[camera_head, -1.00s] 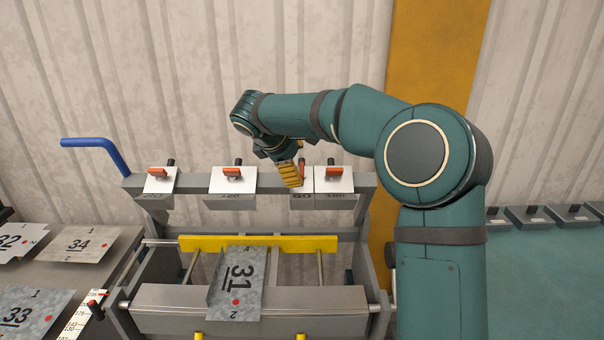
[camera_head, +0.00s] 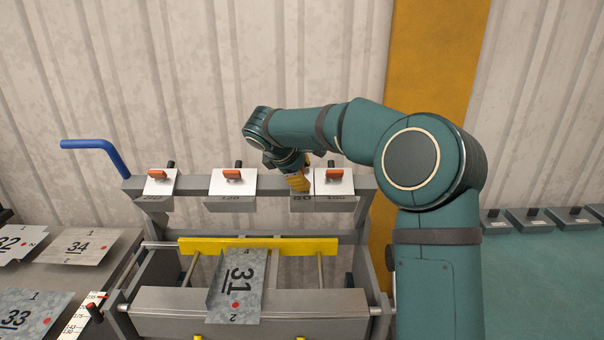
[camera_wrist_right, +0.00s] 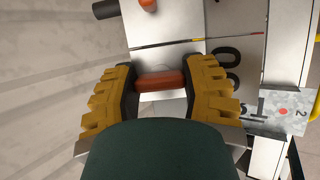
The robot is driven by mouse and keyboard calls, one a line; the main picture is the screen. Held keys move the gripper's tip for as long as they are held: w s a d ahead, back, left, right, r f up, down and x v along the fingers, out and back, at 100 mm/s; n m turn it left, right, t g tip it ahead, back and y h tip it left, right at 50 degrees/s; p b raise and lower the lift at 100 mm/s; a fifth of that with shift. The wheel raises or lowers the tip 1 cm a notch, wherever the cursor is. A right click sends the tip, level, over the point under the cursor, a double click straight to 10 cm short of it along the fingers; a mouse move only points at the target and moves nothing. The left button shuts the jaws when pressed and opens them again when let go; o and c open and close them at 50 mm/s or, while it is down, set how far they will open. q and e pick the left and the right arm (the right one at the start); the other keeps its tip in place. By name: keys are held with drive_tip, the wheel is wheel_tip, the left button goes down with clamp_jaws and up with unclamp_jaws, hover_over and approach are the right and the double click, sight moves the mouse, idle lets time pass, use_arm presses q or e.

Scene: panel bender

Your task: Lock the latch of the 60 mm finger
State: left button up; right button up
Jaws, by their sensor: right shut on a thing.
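The 60 mm finger (camera_head: 302,202) hangs on the machine's upper beam, third from the left, close beside the finger at its right. My right gripper (camera_head: 298,182) is over its top and hides its latch in the head view. In the right wrist view the latch's orange handle (camera_wrist_right: 162,81) lies between the yellow fingers of my right gripper (camera_wrist_right: 163,88), which are shut on it. The marking of the 60 mm finger (camera_wrist_right: 228,68) shows beside it. My left gripper is not in view.
The right neighbour finger (camera_head: 334,184) has its orange latch close to my gripper. The 120 finger (camera_head: 232,184) stands to the left with a gap. A bent sheet marked 31 (camera_head: 237,287) rests below, before the yellow bar (camera_head: 200,243). A blue handle (camera_head: 95,145) juts out left.

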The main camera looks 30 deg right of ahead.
drive_tip(key=shift+m, duration=0.3)
drive_tip(key=shift+m+g+p, duration=0.3)
drive_tip(key=shift+m+p, duration=0.1)
drive_tip(key=shift+p, duration=0.15)
drive_tip(key=m+y+p, duration=0.1)
drive_tip(key=m+p, duration=0.1)
drive_tip(key=m, duration=0.1)
drive_tip(key=shift+r+g, duration=0.1)
drive_tip(key=shift+g, duration=0.3)
drive_tip(key=m+y+p, duration=0.1)
drive_tip(key=m, duration=0.3)
drive_tip(key=shift+m+g+y+p, duration=0.3)
drive_tip(key=shift+y+p, duration=0.1)
drive_tip(key=m+y+p, duration=0.1)
drive_tip(key=m, duration=0.3)
drive_tip(key=shift+y, duration=0.4)
drive_tip(key=shift+m+y, duration=0.7)
drive_tip(key=shift+m, duration=1.1)
drive_tip(key=shift+t, duration=0.4)
